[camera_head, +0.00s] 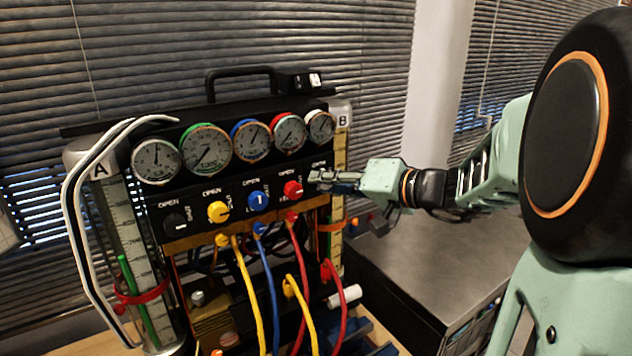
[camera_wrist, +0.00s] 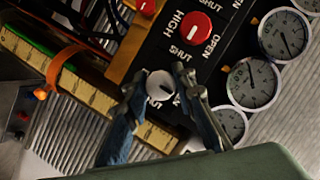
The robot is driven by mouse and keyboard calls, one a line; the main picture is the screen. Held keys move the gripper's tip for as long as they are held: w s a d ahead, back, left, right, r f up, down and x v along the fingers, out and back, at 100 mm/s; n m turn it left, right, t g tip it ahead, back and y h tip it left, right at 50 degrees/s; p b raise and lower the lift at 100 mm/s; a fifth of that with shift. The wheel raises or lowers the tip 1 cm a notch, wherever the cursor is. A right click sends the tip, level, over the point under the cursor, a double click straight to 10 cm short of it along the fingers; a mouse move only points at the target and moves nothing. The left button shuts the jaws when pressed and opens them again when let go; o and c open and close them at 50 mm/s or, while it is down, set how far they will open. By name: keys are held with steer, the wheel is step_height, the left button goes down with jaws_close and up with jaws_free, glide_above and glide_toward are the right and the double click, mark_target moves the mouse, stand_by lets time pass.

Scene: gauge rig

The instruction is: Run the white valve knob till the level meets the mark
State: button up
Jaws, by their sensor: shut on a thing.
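The white valve knob (camera_wrist: 160,86) sits between the two fingers of my gripper (camera_wrist: 158,80) in the wrist view, at the panel's end beside the red knob. The exact level against the band is too small to tell.
Tube A (camera_head: 122,222) at the left has a red band (camera_head: 142,295) and a green column. Black, yellow, blue and red knobs (camera_head: 292,189) line the panel below several gauges (camera_head: 205,148). Coloured hoses (camera_head: 246,290) hang in front. A dark bench top (camera_head: 440,255) is clear at right.

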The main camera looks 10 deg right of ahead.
jaws_close()
steer(key=shift+f+b, duration=0.2)
steer(key=shift+b, duration=0.35)
steer(key=m+y+b, duration=0.1)
steer(key=b, duration=0.2)
steer(key=shift+f+m, duration=0.2)
steer(key=shift+m, duration=0.2)
steer(key=m+y+b, duration=0.2)
steer(key=m+b, duration=0.2)
steer(key=b, duration=0.2)
steer(key=shift+t, duration=0.4)
steer(key=m+b, duration=0.2)
steer(key=m, duration=0.1)
steer(key=m+t+y+b, duration=0.1)
steer(key=m+b, duration=0.1)
steer(key=shift+r+m+t, duration=0.2)
steer(key=shift+m+t, duration=0.1)
steer(key=shift+m, duration=0.1)
steer(key=m+t+b, duration=0.1)
steer(key=m+t, duration=0.1)
steer(key=m, duration=0.3)
steer(key=shift+r+b, duration=0.15)
steer(key=shift+b, duration=0.25)
steer(key=shift+m+t, duration=0.4)
